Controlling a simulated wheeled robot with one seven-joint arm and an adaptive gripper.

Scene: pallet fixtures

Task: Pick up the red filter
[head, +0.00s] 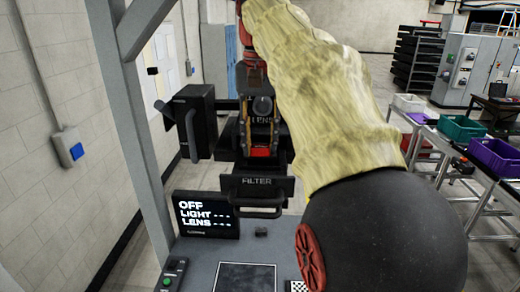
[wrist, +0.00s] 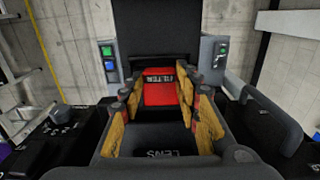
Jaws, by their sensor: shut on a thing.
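The red filter (wrist: 160,92), a red block with lettering on its upper part, sits between the two yellow-padded fingers of my gripper (wrist: 161,86) in the wrist view. My gripper is shut on it, with a finger along each side. In the head view my gripper (head: 262,133) points down at the black fixture, and a small red part of the filter (head: 262,152) shows below the fingers. The fixture has a black part labelled FILTER (head: 258,182) with a handle in front. I cannot tell whether the filter still touches the fixture.
A screen (head: 206,215) reading OFF, LIGHT and LENS stands at the front left of the grey bench. A black unit with a handle (head: 191,122) is left of my gripper. A grey post (head: 128,100) rises at the left. Tables with coloured bins (head: 462,128) stand far right.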

